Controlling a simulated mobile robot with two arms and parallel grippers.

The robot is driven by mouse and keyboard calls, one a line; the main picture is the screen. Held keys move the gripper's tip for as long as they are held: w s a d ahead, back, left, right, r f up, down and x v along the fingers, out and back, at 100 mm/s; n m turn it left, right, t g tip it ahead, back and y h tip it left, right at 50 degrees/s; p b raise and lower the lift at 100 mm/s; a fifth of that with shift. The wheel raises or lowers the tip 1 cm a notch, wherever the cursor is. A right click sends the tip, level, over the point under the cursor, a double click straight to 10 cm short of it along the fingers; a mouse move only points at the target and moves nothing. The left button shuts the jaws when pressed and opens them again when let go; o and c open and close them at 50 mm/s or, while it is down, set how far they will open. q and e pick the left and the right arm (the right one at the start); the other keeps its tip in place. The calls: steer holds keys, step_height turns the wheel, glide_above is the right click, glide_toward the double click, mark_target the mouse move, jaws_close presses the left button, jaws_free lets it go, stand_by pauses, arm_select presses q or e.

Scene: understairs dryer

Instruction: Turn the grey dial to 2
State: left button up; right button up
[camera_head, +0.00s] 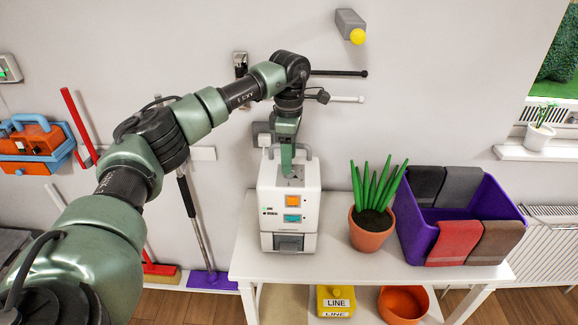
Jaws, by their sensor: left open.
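A white box-shaped machine (289,205) stands on the white table, with an orange and a teal square on its front, small dark lettering beside them and a grey part low down. A grey panel (294,181) lies on its top face. My left gripper (287,171) points down over this panel, its green fingers at or just above it. It is open. I cannot make out the grey dial or its numbers; the gripper covers part of the panel. I cannot tell whether the fingers touch anything. My right gripper is not in view.
On the white table (345,264), a potted plant (372,238) and a purple bin (414,228) with folded cloths stand right of the machine. A black rod (340,73) and a white rod (347,99) stick out from the wall behind. A yellow-ended grey block (350,24) is higher up.

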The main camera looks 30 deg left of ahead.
arm_select(q)
step_height(320, 180, up, 5)
steer(key=shift+r+b, duration=0.1)
steer(key=shift+b, duration=0.35)
